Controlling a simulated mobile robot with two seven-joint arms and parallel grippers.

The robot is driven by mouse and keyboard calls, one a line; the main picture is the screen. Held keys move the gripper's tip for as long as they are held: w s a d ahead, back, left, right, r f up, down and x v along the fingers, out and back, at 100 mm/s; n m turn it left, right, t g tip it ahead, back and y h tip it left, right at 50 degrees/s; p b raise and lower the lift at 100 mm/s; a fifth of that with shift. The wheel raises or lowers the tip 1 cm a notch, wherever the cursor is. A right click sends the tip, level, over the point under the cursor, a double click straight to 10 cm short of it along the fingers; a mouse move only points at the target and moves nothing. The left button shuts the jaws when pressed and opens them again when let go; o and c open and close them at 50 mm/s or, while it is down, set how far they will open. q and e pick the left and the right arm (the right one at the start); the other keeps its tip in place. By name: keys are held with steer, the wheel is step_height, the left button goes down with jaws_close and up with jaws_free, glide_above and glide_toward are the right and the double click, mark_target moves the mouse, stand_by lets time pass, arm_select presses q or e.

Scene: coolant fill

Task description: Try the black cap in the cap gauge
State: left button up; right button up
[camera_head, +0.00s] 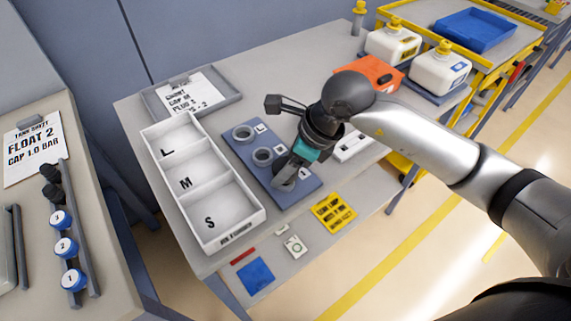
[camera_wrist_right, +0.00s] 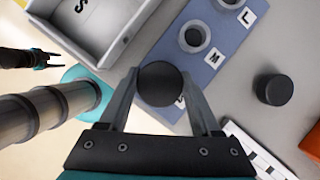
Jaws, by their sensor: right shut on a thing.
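The cap gauge (camera_head: 240,158) is a blue-grey board with rings marked L, M and S; it also shows in the wrist view (camera_wrist_right: 182,62). My right gripper (camera_head: 287,182) is shut on a black cap (camera_wrist_right: 160,83) at the S end of the board. The cap covers the S ring, and I cannot tell whether it is seated or just above. A second black cap (camera_wrist_right: 272,89) stands on the table beside the gauge. My left gripper (camera_wrist_right: 56,60) is at the wrist view's left edge, apart from the gauge; its jaws are too small to judge.
An empty white tray (camera_head: 259,216) with L, M and S compartments stands left of the gauge. A clipboard (camera_head: 233,97) lies behind. An orange box (camera_head: 369,75) and white jugs (camera_head: 441,70) stand beyond my right arm. A yellow label (camera_head: 334,212) lies in front.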

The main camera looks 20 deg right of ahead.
steer(key=shift+f+b, duration=0.55)
stand_by(0.4)
steer(key=o, duration=1.4)
steer(key=p+v, duration=0.2)
steer(key=v, duration=1.3)
steer(key=shift+r, duration=0.15)
